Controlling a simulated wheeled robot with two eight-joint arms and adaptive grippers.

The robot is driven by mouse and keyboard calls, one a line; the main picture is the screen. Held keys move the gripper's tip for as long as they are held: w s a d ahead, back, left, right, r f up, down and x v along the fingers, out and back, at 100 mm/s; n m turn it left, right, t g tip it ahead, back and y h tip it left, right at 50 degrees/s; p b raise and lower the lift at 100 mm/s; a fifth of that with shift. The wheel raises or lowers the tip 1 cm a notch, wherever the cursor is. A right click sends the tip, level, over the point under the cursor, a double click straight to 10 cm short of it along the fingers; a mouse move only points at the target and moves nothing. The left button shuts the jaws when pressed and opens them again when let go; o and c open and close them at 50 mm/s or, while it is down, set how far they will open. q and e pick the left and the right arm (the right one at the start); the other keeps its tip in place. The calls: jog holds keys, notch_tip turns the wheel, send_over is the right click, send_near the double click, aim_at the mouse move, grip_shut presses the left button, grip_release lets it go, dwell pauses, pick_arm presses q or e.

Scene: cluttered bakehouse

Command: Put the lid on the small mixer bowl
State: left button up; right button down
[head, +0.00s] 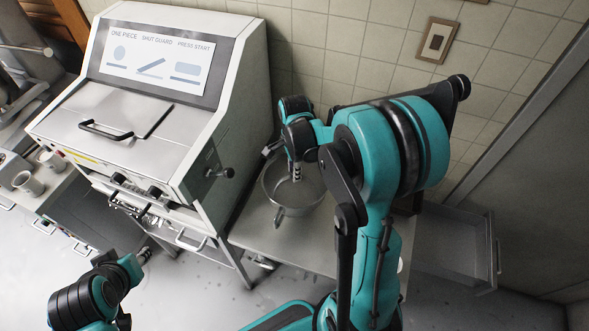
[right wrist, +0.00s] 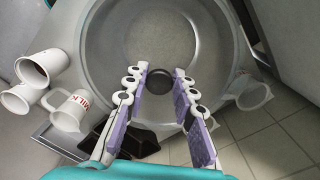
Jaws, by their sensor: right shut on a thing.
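My right gripper (head: 296,172) reaches down over the small mixer bowl (head: 295,209), which stands on the steel table beside the big machine. In the right wrist view my right gripper (right wrist: 158,84) has its purple-padded fingers on either side of a dark round knob (right wrist: 159,83). The knob appears to belong to a round grey, see-through lid (right wrist: 160,35). The lid lies over the bowl in this view; I cannot tell whether it touches the rim. My left gripper (head: 142,256) is low at the left, small and dark; its fingers are unclear.
A large white machine (head: 150,105) stands close left of the bowl. A drawer (head: 450,245) stands open at the right. In the wrist view a milk jug (right wrist: 71,110), white cups (right wrist: 42,66) and a black object (right wrist: 130,135) are near the bowl.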

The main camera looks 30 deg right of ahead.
jog(key=shift+f, duration=0.3)
jog(key=c, duration=0.9)
grip_release()
jog(key=shift+o, duration=0.2)
jog(key=shift+r, duration=0.1)
jog(key=shift+r+p, duration=2.75)
jog(key=shift+r, duration=1.25)
